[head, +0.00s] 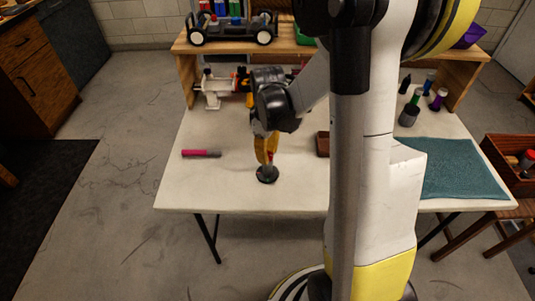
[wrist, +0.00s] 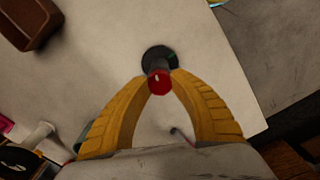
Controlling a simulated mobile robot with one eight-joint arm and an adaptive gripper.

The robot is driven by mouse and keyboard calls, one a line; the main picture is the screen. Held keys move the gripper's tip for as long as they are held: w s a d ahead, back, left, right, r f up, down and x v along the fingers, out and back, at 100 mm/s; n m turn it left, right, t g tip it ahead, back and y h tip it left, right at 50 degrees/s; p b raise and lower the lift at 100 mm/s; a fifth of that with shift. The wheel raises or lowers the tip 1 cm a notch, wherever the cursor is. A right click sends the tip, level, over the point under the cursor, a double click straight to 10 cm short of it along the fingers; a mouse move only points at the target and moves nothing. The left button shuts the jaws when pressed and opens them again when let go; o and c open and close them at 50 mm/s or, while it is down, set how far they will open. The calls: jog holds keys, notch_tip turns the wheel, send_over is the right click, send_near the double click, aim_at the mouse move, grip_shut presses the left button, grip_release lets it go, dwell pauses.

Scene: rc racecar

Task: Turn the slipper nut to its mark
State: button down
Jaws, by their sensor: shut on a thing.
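The slipper nut appears as a small round red piece (wrist: 159,82) with a short pale mark on its top, in the middle of the wrist view. It sits on a dark post with a round black base (wrist: 157,57), which stands on the white table; the base also shows in the head view (head: 267,175). My gripper (wrist: 160,79) has yellow fingers closed around the red piece, one fingertip on each side. In the head view my gripper (head: 267,150) points down over the base and hides most of the nut. I cannot make out a target mark.
A pink and grey marker (head: 201,153) lies left on the table (head: 225,192). A brown box (head: 322,144) is right of my gripper, partly behind my arm. A teal mat (head: 460,170) lies at the right. A car chassis (head: 232,30) stands on the rear shelf.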

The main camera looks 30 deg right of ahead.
jog(key=shift+m, duration=1.7)
jog(key=shift+m, duration=1.7)
jog(key=m, duration=0.3)
jog(key=shift+m+b, duration=0.3)
jog(key=c, duration=1.2)
grip_release()
jog(key=shift+c, duration=0.2)
